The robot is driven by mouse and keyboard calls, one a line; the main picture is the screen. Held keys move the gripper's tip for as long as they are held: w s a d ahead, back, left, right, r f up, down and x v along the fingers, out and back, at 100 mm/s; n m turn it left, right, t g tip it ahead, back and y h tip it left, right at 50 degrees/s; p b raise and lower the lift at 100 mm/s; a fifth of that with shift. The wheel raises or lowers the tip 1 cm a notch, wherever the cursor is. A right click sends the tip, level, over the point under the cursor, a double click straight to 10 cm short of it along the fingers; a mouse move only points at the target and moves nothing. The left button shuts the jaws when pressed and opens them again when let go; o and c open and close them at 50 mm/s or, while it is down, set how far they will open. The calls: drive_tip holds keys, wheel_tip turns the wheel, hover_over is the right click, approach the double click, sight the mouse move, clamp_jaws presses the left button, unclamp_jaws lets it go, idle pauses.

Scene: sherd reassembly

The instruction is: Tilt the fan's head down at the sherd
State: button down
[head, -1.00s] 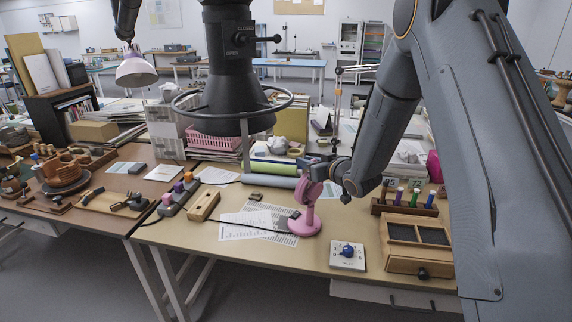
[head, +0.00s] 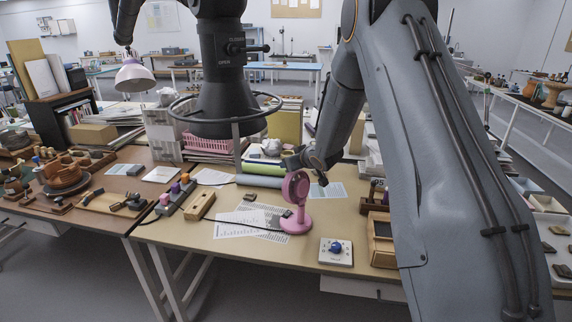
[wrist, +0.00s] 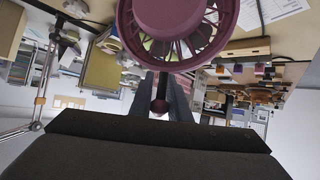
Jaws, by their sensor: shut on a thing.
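The pink fan stands on the table; its round head (head: 296,186) is on a short stalk above a round base (head: 297,224). In the wrist view the fan's head (wrist: 172,18) fills the top, upside down and close. My gripper (head: 293,161) is at the upper back of the fan's head. In the wrist view my gripper (wrist: 161,92) is shut around a small dark knob (wrist: 160,107) at the fan head's edge. A small dark piece (head: 250,197), possibly the sherd, lies left of the fan by the printed sheets.
Printed sheets (head: 238,224) lie left of the fan. A white box with a blue dial (head: 336,249) stands in front, right of it. A wooden block (head: 201,205) and a cable are at left. A black fume hood (head: 225,85) with a ring hangs above.

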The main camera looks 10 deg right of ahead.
sight(297, 181)
drive_tip(key=c, duration=1.9)
unclamp_jaws()
drive_tip(key=shift+o, duration=0.2)
drive_tip(key=b+v, duration=0.1)
drive_tip(key=v, duration=0.6)
drive_tip(key=shift+s+r+b, duration=0.1)
drive_tip(key=shift+b, duration=0.25)
drive_tip(key=shift+s+r, duration=0.1)
drive_tip(key=shift+s, duration=0.1)
drive_tip(key=shift+s+d, duration=0.1)
drive_tip(key=shift+s, duration=0.15)
drive_tip(key=s+a+f+m+g+h, duration=0.1)
drive_tip(key=s+g, duration=0.4)
drive_tip(key=s, duration=1.3)
drive_tip(key=s+a+f+m+g+h, duration=0.1)
drive_tip(key=s+a+g, duration=0.3)
drive_tip(key=s, duration=1.5)
drive_tip(key=shift+f+m+g+h, duration=0.4)
drive_tip(key=shift+f+m+g, duration=0.1)
drive_tip(key=shift+f+m, duration=0.35)
